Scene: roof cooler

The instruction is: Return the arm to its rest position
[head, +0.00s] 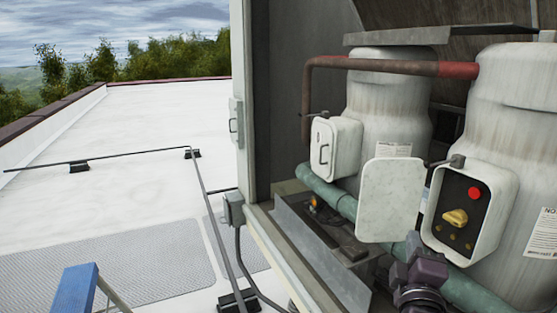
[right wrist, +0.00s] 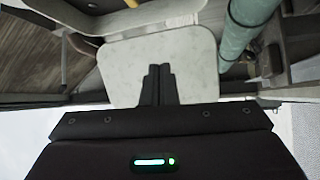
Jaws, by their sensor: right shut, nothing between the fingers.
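My right gripper (head: 413,243) is at the lower right of the head view, in front of the green pipe and just below the right edge of an open white lid (head: 388,195). In the right wrist view its two dark fingers (right wrist: 158,84) are together with nothing between them. The lid fills the space beyond the fingertips there (right wrist: 150,50); whether they touch it I cannot tell. The lid hangs beside an open control box (head: 437,240) with a red button (head: 475,193) and a yellow knob (head: 455,218). My left gripper is not in view.
Two white tanks (head: 390,105) (head: 510,120) stand inside the cooler cabinet. A green pipe (head: 347,207) runs low across them. A closed box (head: 333,147) sits left. The cabinet's door post (head: 243,100) borders the open white roof (head: 150,125). A blue ladder-like object (head: 76,290) stands lower left.

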